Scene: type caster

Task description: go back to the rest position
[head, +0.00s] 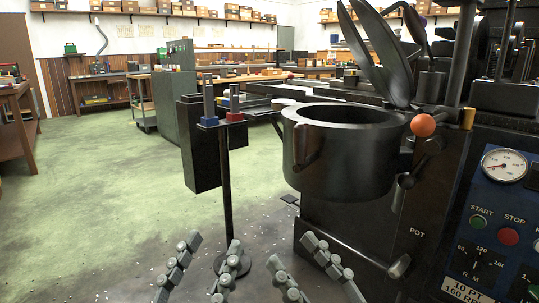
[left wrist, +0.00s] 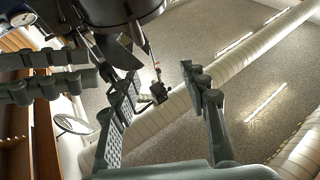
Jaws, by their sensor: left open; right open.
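My left gripper (head: 213,243) is at the bottom of the head view, left of centre, with its two grey jointed fingers spread and nothing between them. It also shows in the left wrist view (left wrist: 158,72), fingers apart and empty. My right gripper (head: 291,251) is just right of it in the head view, also open and empty. Both are in front of the caster, below its dark pot (head: 345,170). In the left wrist view, grey fingers at the left edge seem to be those of the right gripper.
A thin stand (head: 226,190) with blue and red holders on top rises just beyond my left gripper. The caster's body (head: 350,235) and its START/STOP panel (head: 505,230) fill the right side. Green floor (head: 100,190) is open at left. Workbenches and shelves line the back.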

